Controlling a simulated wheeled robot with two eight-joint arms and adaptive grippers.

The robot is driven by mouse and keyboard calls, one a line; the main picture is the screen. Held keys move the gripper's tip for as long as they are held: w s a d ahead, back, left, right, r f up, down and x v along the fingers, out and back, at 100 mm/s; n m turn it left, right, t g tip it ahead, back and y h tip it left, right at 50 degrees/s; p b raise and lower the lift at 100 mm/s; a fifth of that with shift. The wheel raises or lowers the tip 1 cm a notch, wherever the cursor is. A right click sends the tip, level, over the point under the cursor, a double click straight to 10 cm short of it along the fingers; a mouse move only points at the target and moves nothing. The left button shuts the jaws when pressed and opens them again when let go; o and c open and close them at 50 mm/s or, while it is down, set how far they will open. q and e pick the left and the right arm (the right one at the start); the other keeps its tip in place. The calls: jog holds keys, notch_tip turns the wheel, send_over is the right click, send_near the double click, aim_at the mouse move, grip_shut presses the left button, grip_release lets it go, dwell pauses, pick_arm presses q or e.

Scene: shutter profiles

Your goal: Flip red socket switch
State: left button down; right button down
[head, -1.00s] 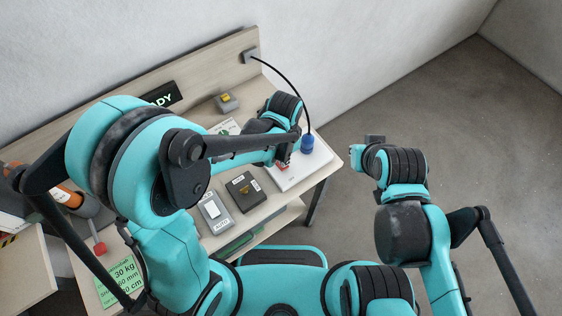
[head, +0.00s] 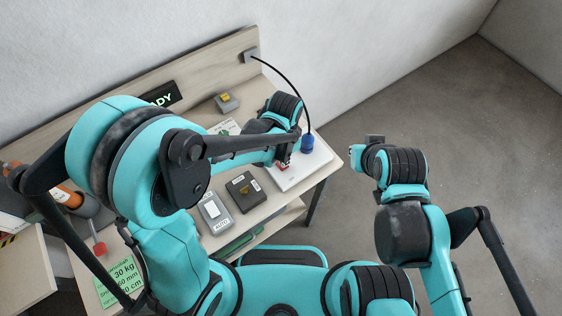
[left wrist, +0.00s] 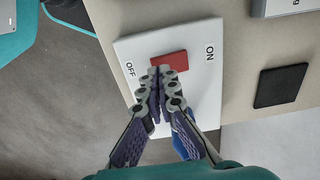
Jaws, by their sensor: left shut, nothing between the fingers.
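The red socket switch (left wrist: 170,61) is a red rocker on a white socket plate (left wrist: 135,48), between the printed words OFF and ON. In the head view the white plate (head: 312,163) lies at the right end of the workbench, and a bit of the red switch (head: 281,167) shows beside my fingers. My left gripper (left wrist: 160,72) is shut and empty, its fingertips at the edge of the red switch nearer OFF; whether they touch cannot be told. It also shows in the head view (head: 284,162). My right gripper (head: 374,140) is off the bench at the right, its fingers unclear.
A blue plug (head: 307,143) with a black cable stands on the plate, close to my left gripper. A dark box (head: 245,191) and a grey switch box (head: 215,213) lie left of the plate. A grey box with a yellow button (head: 227,102) is farther back. The floor at right is clear.

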pick_arm(q)
jog(key=shift+f+b, duration=0.9)
jog(key=shift+f, duration=0.15)
dwell(0.4)
jog(key=shift+r+p, duration=2.7)
jog(key=shift+r, duration=0.9)
jog(key=shift+a+b, duration=0.25)
jog(key=shift+b, duration=0.05)
jog(key=s+a+r+n+t+b, duration=0.1)
jog(key=s+a+n+t+b, duration=0.1)
jog(key=a+n+b, duration=0.3)
jog(key=s+a+r+n+t+b, duration=0.2)
jog(key=s+a+n+t+b, duration=0.1)
jog(key=a, duration=0.9)
jog(key=n+t+b, duration=0.1)
jog(key=n+t, duration=0.1)
jog(key=shift+a+n+b, duration=0.2)
jog(key=shift+n+b, duration=0.2)
